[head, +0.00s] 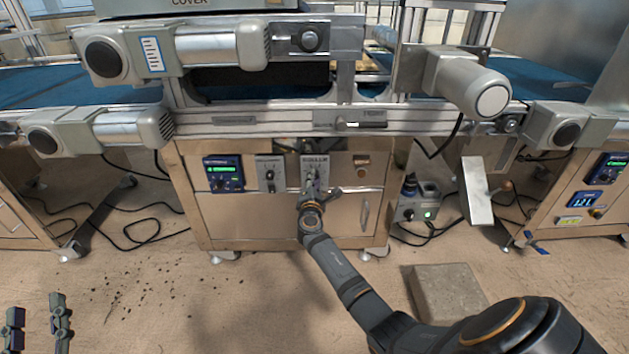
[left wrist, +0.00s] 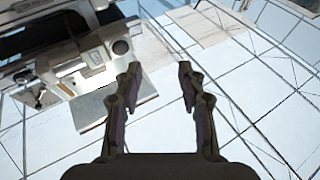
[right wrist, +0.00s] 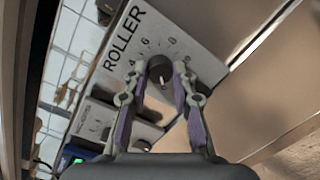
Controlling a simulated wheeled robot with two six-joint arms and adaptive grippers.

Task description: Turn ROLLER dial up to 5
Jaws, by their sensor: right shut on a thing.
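The ROLLER dial (right wrist: 160,74) is a dark round knob with a light pointer mark on a pale plate lettered ROLLER with printed numbers. In the right wrist view my right gripper (right wrist: 162,80) is shut on the knob, one finger on each side. In the head view the ROLLER plate (head: 315,161) is on the cabinet front, and my right gripper (head: 311,188) covers most of the dial. The exact number the pointer is at is too small to tell. My left gripper (head: 38,318) is open and empty at the lower left; its spread fingers also show in the left wrist view (left wrist: 188,85).
A second dial plate (head: 269,172) and a blue display unit (head: 222,174) sit left of the ROLLER plate. A switch (head: 362,162) is to its right. Motors and conveyor rails (head: 300,122) overhang above. A stone-like block (head: 447,292) lies on the floor.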

